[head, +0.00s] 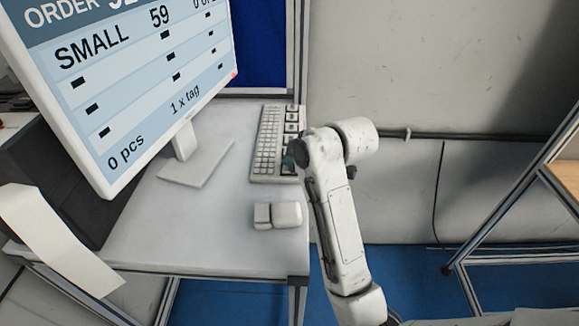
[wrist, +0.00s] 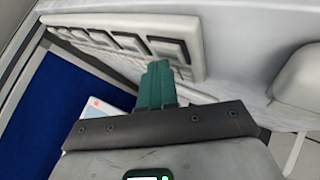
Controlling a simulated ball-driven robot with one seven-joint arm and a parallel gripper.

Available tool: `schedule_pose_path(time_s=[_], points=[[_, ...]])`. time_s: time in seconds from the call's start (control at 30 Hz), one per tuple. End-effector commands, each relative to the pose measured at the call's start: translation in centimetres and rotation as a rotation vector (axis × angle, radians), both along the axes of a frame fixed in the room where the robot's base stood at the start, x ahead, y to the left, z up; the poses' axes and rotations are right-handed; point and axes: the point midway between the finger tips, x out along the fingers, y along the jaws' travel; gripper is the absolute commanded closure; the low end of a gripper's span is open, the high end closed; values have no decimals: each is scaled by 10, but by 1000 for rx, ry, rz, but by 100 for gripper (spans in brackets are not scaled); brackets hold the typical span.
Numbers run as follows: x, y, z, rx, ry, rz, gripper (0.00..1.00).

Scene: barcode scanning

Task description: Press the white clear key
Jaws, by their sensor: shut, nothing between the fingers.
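The keyboard (head: 266,150) lies on the grey desk, with a column of larger pale keys in dark surrounds (head: 292,116) along its right side. The wrist view shows several of these large keys (wrist: 128,43) along the keyboard's edge. No key label is readable, so I cannot tell which one is the clear key. My gripper (wrist: 158,66) has teal fingers, shut together and empty, with their tips close to the nearest large key (wrist: 168,48). I cannot tell whether they touch it. In the head view my gripper (head: 289,160) is partly hidden by my arm, over the keyboard's lower right part.
A monitor (head: 150,95) on a stand (head: 196,165) is left of the keyboard; its screen reads "SMALL 59", "0 pcs" and "1 x tag". A white mouse-like object (head: 278,215) lies in front of the keyboard. A paper strip (head: 55,240) hangs at the left. The desk (head: 160,235) front is clear.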

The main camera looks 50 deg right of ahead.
Motion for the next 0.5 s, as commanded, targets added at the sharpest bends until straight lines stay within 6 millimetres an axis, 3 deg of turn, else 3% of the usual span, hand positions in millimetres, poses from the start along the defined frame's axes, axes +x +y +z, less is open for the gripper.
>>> schedule_pose_path(time_s=[0.5], points=[[0, 0, -6, 0, 1, 0, 100]])
